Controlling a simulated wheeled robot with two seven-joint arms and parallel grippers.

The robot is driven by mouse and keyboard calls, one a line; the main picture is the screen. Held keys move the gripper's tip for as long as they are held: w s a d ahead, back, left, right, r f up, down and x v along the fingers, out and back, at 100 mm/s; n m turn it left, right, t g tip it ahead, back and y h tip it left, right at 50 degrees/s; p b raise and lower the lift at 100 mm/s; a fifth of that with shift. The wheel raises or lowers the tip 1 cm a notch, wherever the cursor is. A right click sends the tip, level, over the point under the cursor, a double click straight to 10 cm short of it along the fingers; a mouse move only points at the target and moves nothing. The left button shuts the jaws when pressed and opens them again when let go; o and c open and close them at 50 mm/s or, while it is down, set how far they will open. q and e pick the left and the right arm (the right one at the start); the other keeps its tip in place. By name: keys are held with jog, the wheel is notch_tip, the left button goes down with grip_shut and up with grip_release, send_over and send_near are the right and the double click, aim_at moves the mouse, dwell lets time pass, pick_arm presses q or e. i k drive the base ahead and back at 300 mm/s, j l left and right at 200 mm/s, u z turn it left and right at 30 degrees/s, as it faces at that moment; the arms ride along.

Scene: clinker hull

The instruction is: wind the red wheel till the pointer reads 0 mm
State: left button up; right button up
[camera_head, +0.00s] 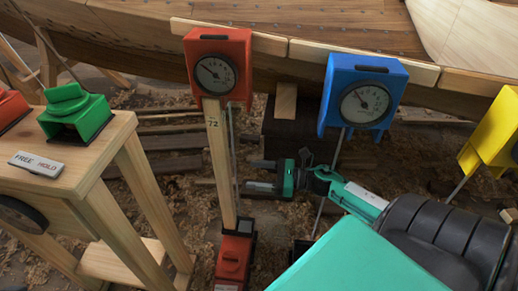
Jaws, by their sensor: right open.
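The red gauge box (240,45) hangs at the hull's edge, with a round dial (215,74) on its front. Its pointer leans to the upper left; the figures are too small to read. Below it a wooden prop (218,150) marked 72 runs down to a red block (234,257) on the floor. I cannot make out a clear red wheel there. My right gripper (255,175) is open and empty, its two fingers pointing left, just right of the prop and a thin rod beside it. My left gripper is not in view.
A blue gauge box (345,68) and a yellow one (494,130) hang further right. A wooden stand (75,170) at the left carries a green knob (76,112), part of a red one (8,108) and a FREE HOLD plate (36,163). Wood shavings cover the floor.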

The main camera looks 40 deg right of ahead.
aim_at(231, 261)
jog(key=k+j, duration=0.4)
jog(key=j, duration=0.25)
jog(key=k+j, duration=0.2)
jog(key=j, duration=0.1)
